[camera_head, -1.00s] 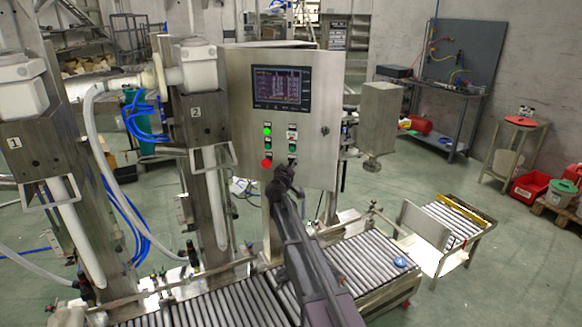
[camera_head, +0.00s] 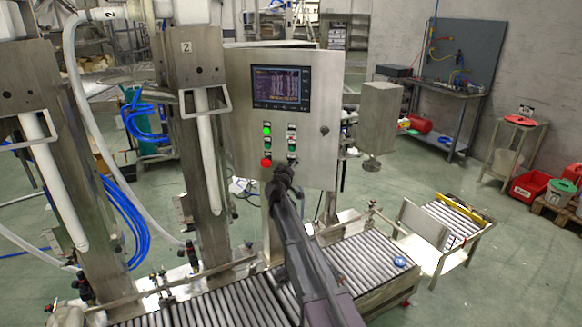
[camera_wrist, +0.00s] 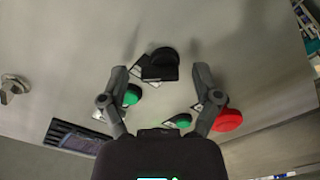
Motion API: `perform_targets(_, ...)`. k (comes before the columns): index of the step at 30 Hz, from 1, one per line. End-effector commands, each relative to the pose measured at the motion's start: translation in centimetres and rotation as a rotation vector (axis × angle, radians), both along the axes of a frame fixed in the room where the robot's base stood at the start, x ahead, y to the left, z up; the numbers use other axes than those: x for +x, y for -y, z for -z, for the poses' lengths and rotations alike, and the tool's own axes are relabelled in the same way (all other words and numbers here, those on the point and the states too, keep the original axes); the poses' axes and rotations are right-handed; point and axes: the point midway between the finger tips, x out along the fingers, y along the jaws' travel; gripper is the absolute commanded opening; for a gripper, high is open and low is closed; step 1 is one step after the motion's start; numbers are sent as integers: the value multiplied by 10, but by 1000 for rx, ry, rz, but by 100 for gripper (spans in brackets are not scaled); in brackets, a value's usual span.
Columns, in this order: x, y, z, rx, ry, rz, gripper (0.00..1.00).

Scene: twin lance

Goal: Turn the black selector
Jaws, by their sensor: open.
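The black selector (camera_wrist: 160,65) shows in the wrist view on the grey panel, with dark label plates beside it. In the head view it is small and close to my gripper (camera_head: 283,172), at the bottom of the right button column. In the wrist view my gripper (camera_wrist: 160,72) is open, one finger at each side of the selector in the picture. I cannot tell the remaining gap in depth, and I see no clear contact. The control cabinet (camera_head: 325,160) faces me.
Green buttons (camera_wrist: 132,95) and a red button (camera_wrist: 228,121) lie close to the fingers. The cabinet has a screen (camera_head: 281,87). Below is a roller conveyor (camera_head: 345,250). Two filling columns (camera_head: 200,130) stand left of the cabinet.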

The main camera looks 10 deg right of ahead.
Motion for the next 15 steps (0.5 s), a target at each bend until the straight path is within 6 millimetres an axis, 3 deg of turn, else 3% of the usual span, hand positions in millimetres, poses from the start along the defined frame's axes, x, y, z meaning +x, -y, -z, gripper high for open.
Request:
perform_targets(8,-20,-9,0,0,0,-1,81)
perform_targets(15,-54,-24,0,0,-1,-1,81)
